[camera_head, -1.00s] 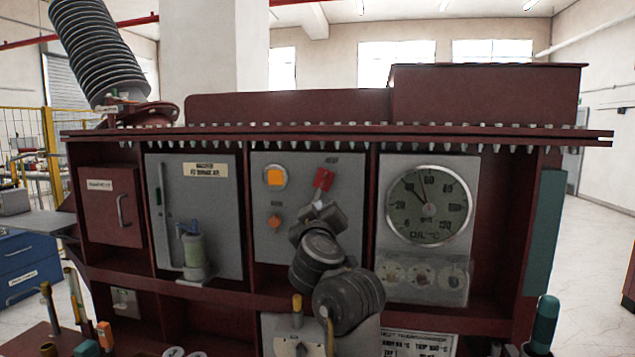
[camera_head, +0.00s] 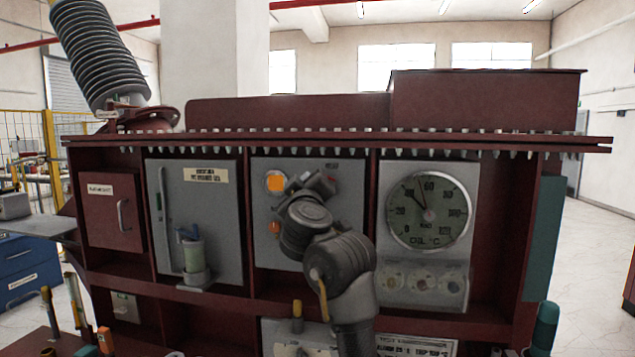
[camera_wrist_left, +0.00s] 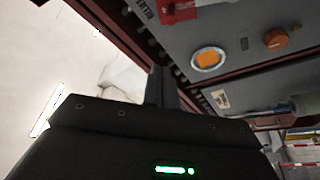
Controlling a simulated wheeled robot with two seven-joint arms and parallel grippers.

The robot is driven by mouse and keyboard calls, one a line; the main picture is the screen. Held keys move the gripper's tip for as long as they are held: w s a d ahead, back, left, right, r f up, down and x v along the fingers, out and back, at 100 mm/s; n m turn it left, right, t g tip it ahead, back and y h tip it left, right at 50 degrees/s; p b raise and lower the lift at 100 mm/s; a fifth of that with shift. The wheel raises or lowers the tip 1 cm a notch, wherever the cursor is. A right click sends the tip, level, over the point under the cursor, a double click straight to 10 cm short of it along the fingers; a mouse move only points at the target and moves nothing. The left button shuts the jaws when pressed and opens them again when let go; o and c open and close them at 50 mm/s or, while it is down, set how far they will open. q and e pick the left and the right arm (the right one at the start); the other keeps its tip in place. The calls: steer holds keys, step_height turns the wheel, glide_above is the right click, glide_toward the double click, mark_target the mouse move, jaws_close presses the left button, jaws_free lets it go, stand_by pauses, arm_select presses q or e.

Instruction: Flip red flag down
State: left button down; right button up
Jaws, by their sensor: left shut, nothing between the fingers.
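The red flag (camera_wrist_left: 192,8) shows at the top edge of the left wrist view, partly cut off, on the grey relay panel (camera_wrist_left: 230,28). In the head view, my left gripper and wrist cover nearly all of the flag. My left gripper (camera_head: 302,184) is in front of the upper part of that panel, beside the orange square indicator (camera_head: 275,183). In the left wrist view, its fingers (camera_wrist_left: 160,85) are shut with nothing between them. The flag is apart from the fingers there. My right gripper is not in view.
An orange round button (camera_head: 274,228) sits below the square indicator. A large oil dial (camera_head: 428,212) is on the right panel, and a glass cylinder (camera_head: 194,258) on the left one. A red shelf (camera_head: 200,296) runs below the panels.

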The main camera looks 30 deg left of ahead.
arm_select(q)
steer(key=w+a+f+p, duration=0.1)
steer(key=w+p, duration=0.1)
steer(key=w, duration=0.4)
steer(key=shift+w+f+p, duration=0.15)
steer(key=shift+f+p, duration=0.05)
steer(key=shift+p, duration=0.1)
